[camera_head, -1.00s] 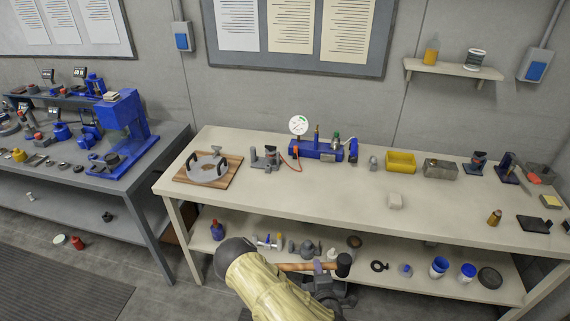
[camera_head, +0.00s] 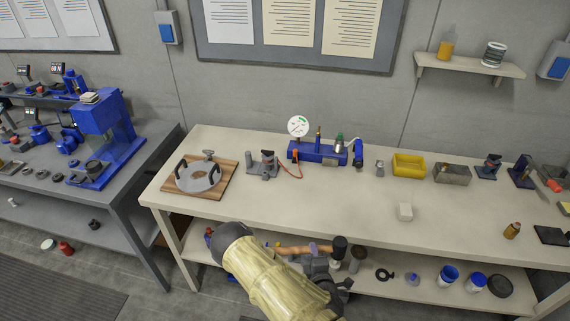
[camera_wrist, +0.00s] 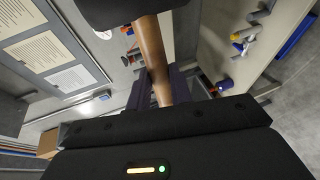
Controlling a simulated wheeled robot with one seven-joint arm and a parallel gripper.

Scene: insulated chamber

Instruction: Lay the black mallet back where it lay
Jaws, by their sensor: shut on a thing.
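The black mallet has a wooden handle (camera_head: 292,249) and a dark head (camera_head: 339,248). My gripper (camera_head: 316,251) is shut on the handle and holds the mallet up in front of the workbench's front edge, its head to the right. In the wrist view the handle (camera_wrist: 152,58) runs up from my gripper (camera_wrist: 158,88), and the black head (camera_wrist: 125,10) is cut off by the top edge. The mallet hides part of the lower shelf in the head view.
Blue cups (camera_head: 448,275) stand on the lower shelf.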

